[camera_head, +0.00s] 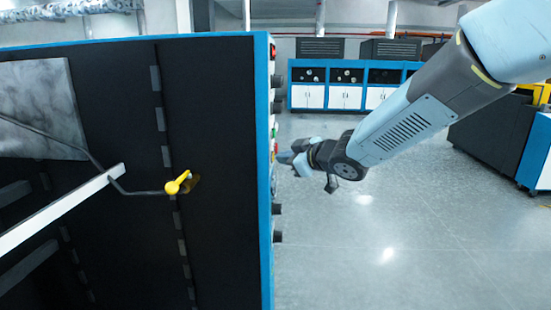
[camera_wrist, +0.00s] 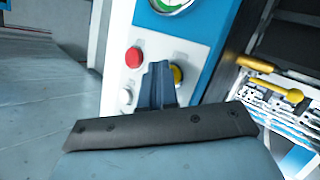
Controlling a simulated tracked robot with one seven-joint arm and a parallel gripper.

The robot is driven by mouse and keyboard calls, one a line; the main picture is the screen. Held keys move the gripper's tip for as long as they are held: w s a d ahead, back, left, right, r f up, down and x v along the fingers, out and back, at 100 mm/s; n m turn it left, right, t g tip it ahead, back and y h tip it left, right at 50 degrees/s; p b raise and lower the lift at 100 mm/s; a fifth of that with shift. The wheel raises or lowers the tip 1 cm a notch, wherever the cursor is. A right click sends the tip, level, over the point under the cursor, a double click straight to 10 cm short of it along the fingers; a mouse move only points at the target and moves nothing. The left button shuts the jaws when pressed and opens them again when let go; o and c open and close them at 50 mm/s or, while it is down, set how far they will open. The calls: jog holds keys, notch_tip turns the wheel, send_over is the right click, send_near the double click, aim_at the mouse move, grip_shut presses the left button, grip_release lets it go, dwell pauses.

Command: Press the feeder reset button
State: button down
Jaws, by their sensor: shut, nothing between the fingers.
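In the wrist view a white and blue control panel (camera_wrist: 203,58) carries a red button (camera_wrist: 133,57), a yellow button (camera_wrist: 177,74) and a white button (camera_wrist: 126,97). No label is readable, so I cannot tell which is the feeder reset button. My gripper (camera_wrist: 159,68) is shut and empty; its tips appear between the red and yellow buttons and partly hide the yellow one. I cannot tell whether they touch it. In the head view my gripper (camera_head: 285,157) is close to the edge-on panel (camera_head: 265,180), on its right side.
A round gauge (camera_wrist: 172,4) is above the buttons. The dark machine side (camera_head: 215,120) fills the left of the head view, with a yellow-ended handle (camera_head: 178,183) sticking out. Open floor (camera_head: 400,240) lies to the right; blue and white cabinets (camera_head: 345,97) stand behind.

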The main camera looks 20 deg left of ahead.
jog(key=shift+d, duration=0.1)
jog(key=shift+w+d, duration=0.15)
jog(key=shift+d, duration=0.55)
jog(key=shift+w+d, duration=0.2)
jog(key=shift+d, duration=0.6)
jog(key=shift+w+d, duration=0.2)
jog(key=shift+d, duration=0.65)
jog(key=shift+w+d, duration=0.2)
jog(key=shift+d, duration=0.6)
